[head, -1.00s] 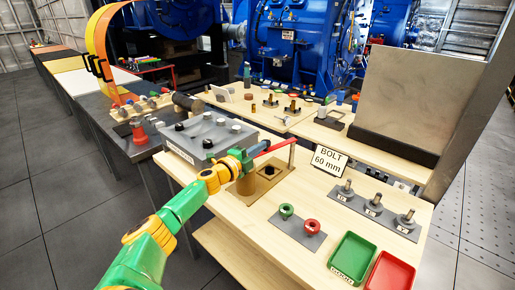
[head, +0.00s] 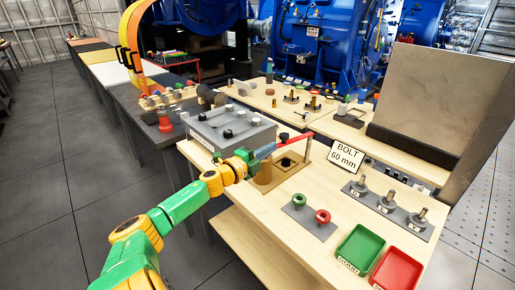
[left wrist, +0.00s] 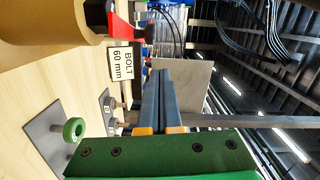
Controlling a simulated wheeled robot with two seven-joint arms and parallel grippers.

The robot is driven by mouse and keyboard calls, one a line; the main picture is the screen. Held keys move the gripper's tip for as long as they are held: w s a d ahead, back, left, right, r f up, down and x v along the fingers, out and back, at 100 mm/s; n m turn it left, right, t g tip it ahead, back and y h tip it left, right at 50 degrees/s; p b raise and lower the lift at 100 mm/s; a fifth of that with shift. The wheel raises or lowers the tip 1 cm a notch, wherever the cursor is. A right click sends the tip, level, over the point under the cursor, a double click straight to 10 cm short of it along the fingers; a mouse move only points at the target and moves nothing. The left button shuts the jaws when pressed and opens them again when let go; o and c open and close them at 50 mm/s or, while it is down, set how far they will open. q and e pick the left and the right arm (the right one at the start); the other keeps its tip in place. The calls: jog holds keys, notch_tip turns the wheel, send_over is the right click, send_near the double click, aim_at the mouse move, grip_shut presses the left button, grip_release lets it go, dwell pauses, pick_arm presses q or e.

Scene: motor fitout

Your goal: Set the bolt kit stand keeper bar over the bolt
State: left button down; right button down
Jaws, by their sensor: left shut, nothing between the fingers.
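The bolt kit stand (head: 290,171) is a tan base with a brown cylinder (head: 263,175), a dark square recess and a thin upright post at its right. The red keeper bar (head: 294,142) lies across above the base, its right end at the post top. What sits in the recess is too small to tell. My left gripper (head: 274,147) is shut and empty, its blue-grey fingertips at the bar's left end; whether they touch it I cannot tell. In the left wrist view its fingers (left wrist: 160,85) are together, with the red part (left wrist: 126,28) beyond to the upper left. My right gripper is out of view.
A grey box with knobs (head: 230,130) stands just behind the left gripper. A "BOLT 60 mm" sign (head: 346,157), a plate with green and red rings (head: 309,222), several upright bolts (head: 387,202), a green tray (head: 359,250) and a red tray (head: 396,271) lie to the right.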

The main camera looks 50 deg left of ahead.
pick_arm(q)
jog(key=s, duration=0.2)
jog(key=s+a, duration=0.1)
jog(key=s, duration=0.1)
jog(key=shift+s+a+f, duration=0.1)
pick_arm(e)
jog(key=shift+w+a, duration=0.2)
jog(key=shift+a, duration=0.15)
